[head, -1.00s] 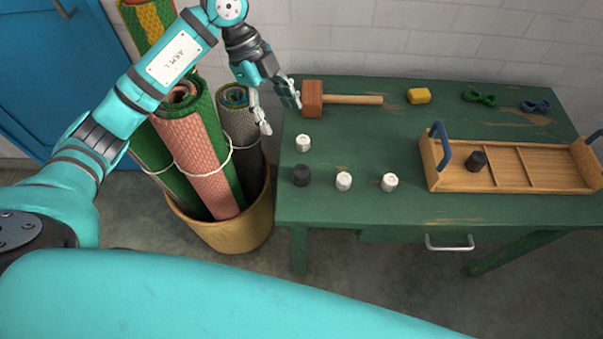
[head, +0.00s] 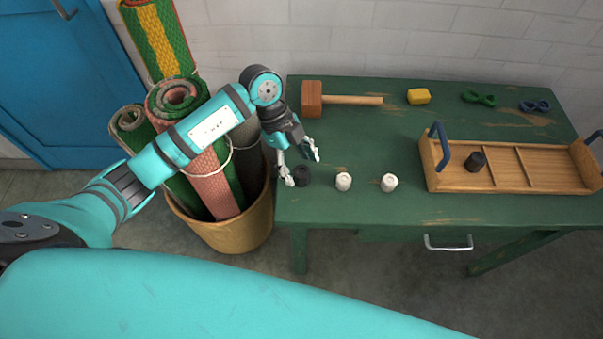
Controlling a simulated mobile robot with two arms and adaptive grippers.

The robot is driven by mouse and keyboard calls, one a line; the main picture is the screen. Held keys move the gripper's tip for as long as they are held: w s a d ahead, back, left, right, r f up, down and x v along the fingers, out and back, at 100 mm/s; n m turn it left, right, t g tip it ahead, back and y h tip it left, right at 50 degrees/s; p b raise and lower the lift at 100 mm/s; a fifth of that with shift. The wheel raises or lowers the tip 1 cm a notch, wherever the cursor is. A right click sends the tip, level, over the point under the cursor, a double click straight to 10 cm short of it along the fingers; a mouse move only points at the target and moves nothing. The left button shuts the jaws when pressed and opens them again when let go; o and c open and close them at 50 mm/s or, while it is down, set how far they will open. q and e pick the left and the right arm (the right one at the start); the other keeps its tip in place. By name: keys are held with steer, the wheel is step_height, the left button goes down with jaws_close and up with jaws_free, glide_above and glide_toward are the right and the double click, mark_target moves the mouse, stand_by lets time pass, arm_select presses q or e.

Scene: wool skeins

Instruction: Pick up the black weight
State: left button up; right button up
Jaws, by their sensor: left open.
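A second black weight (head: 476,161) stands in the left part of the wooden tray (head: 520,182). My right gripper is out of view.
A mallet (head: 340,100), a yellow block (head: 418,96), and green (head: 479,98) and blue (head: 535,106) items lie at the back. A basket of rolled mats (head: 232,236) stands left of the table (head: 400,215).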

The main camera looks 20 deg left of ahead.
arm_select(q)
steer(key=shift+x, duration=1.25)
jaws_close()
